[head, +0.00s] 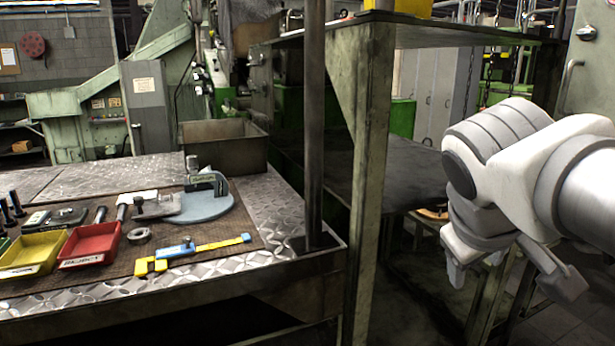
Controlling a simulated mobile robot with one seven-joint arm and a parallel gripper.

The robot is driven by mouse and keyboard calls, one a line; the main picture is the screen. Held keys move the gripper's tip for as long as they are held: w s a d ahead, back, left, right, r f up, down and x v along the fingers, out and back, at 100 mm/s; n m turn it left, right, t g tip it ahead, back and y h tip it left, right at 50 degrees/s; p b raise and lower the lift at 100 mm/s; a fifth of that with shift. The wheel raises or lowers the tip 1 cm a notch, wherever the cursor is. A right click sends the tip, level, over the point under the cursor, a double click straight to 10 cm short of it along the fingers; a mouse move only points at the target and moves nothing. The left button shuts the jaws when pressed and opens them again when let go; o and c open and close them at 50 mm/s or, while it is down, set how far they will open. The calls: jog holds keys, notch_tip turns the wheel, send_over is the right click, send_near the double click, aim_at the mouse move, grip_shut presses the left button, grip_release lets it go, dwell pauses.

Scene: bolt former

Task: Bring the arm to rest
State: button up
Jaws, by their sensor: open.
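My arm reaches in from the right edge in the head view. Its white and grey links bend downward at the wrist. My gripper (508,268) hangs at the lower right with its two fingers apart, open and with nothing seen between them. It is in the air to the right of the steel frame, clear of the workbench (283,205). The fingertips are partly turned away from the view.
The bench holds a yellow tray (32,253), a red tray (92,244), a yellow-blue caliper (195,252), a metal ring (139,235) and a steel bin (224,145). Floor shows below right.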

jog(key=s+a+f+m+y, duration=0.3)
jog(key=s+a+f+y, duration=0.2)
jog(key=s+a+f, duration=0.4)
notch_tip(320, 180, up, 21)
jog(key=w+d+p, duration=0.1)
jog(key=p, duration=2.1)
jog(key=shift+w+d, duration=0.15)
jog(key=shift+w, duration=0.2)
jog(key=shift+f, duration=0.15)
jog(key=shift+c, duration=0.9)
jog(key=shift+d, duration=0.15)
